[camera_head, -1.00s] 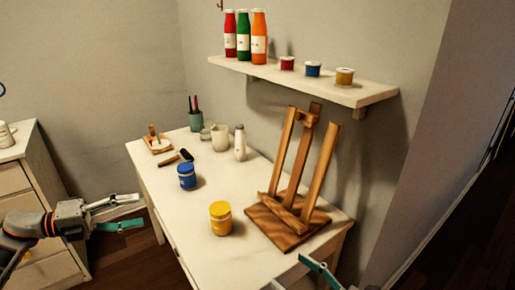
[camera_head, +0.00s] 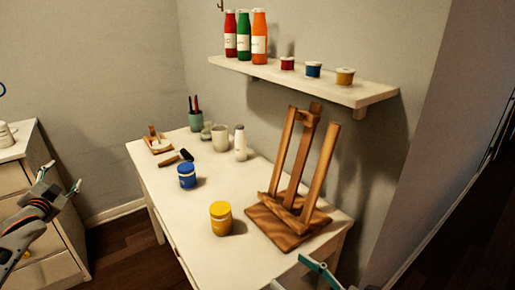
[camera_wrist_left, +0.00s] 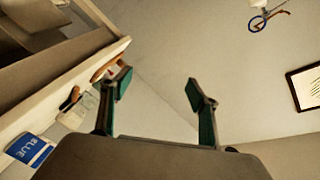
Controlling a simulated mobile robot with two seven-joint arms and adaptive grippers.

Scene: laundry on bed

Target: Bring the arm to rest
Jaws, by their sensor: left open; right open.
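My left gripper (camera_head: 62,184) is at the left of the head view, in front of the white drawer cabinet and apart from the table. It points upward, and its jaws are open and empty. In the left wrist view its two green fingertips (camera_wrist_left: 158,90) stand well apart with nothing between them. My right gripper (camera_head: 318,272) shows only partly at the bottom edge of the head view, near the table's front right corner. Its jaws are open, and no object shows in them.
The white table (camera_head: 215,185) holds a blue jar (camera_head: 187,176), a yellow jar (camera_head: 221,218), a wooden easel (camera_head: 290,180) and a white mug (camera_head: 220,138). A wall shelf (camera_head: 330,87) with bottles and small pots hangs above. The drawer cabinet (camera_head: 18,180) stands left. Floor shows between cabinet and table.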

